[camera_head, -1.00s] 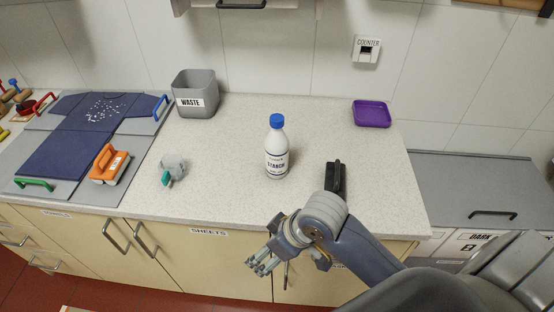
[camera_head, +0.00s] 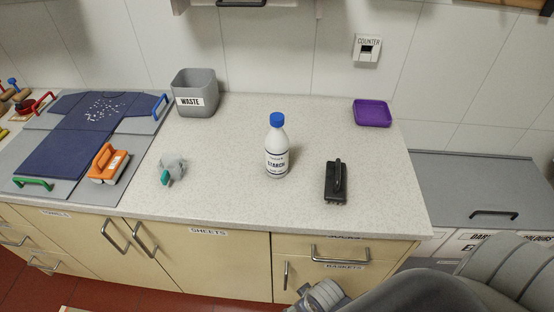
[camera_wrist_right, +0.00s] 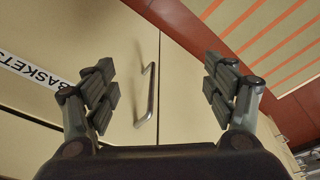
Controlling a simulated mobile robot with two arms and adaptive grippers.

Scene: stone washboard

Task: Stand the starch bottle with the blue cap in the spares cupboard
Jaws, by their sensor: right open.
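The starch bottle (camera_head: 277,150), white with a blue cap and a STARCH label, stands upright on the counter. No gripper touches it. My right arm is low in front of the counter, with the wrist at the bottom edge of the head view. In the right wrist view my right gripper (camera_wrist_right: 160,85) is open, its fingers on either side of a metal door handle (camera_wrist_right: 149,90), apart from it. This door is beside a BASKETS label. No spares label is readable; an upper cupboard is cut off at the top. My left gripper is out of view.
On the counter (camera_head: 230,205) are a grey waste bin (camera_head: 195,92), a black brush (camera_head: 335,181), a grey crumpled clump (camera_head: 172,171), an orange-handled brush (camera_head: 107,164) and a purple tray (camera_head: 371,113). Free counter surrounds the bottle.

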